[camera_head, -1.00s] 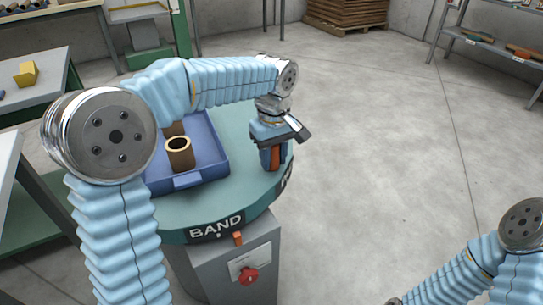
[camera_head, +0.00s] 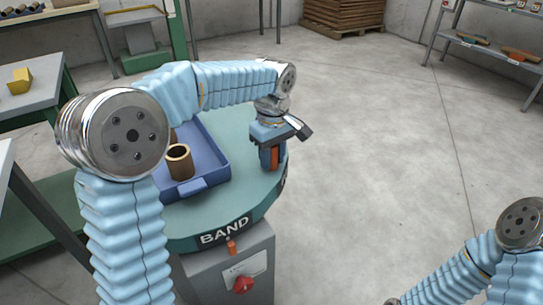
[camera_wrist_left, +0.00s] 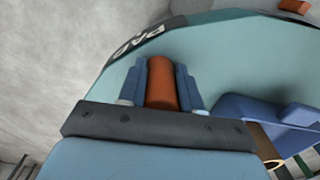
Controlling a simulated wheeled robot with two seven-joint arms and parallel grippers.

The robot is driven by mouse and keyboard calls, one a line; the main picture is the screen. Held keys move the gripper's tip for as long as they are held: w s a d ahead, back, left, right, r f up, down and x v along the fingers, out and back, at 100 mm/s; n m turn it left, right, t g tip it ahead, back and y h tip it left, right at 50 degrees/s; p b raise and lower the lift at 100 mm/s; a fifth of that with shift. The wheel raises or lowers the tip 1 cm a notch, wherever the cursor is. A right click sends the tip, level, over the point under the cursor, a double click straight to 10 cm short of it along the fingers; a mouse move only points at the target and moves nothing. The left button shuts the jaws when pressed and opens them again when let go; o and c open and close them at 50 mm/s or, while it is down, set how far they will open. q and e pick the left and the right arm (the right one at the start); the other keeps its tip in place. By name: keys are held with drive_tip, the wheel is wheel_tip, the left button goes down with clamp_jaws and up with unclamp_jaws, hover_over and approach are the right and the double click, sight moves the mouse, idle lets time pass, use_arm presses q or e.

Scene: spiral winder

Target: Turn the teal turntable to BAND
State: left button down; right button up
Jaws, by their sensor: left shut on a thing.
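The teal turntable (camera_head: 237,206) stands on a grey pedestal, with a blue tray on top. Its BAND label (camera_head: 224,231) faces the front, almost directly above the orange pointer (camera_head: 231,247) on the pedestal. My left gripper (camera_head: 270,165) points down at the turntable's right edge, shut on an upright orange handle (camera_head: 275,158). In the left wrist view the handle (camera_wrist_left: 161,84) sits between the two blue fingers (camera_wrist_left: 161,86). A partly hidden label (camera_wrist_left: 132,43) shows on the rim there. My right gripper is out of view.
The blue tray (camera_head: 213,170) holds brown tubes (camera_head: 179,163). A red knob (camera_head: 243,284) is on the pedestal front. A table with a yellow block (camera_head: 20,80) is at left, shelves (camera_head: 485,50) at far right. The floor to the right is clear.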

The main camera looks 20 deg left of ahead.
use_arm(q)
drive_tip(key=c, duration=0.8)
unclamp_jaws()
drive_tip(key=shift+w+d+r, duration=0.15)
drive_tip(key=shift+w+d, duration=0.15)
drive_tip(key=shift+w, duration=0.05)
drive_tip(key=shift+c, duration=0.2)
drive_tip(key=shift+o, duration=0.2)
drive_tip(key=shift+a, duration=0.1)
wheel_tip(320, 180, up, 13)
drive_tip(key=shift+r, duration=0.1)
drive_tip(key=shift+s+r, duration=0.1)
drive_tip(key=shift+r, duration=0.15)
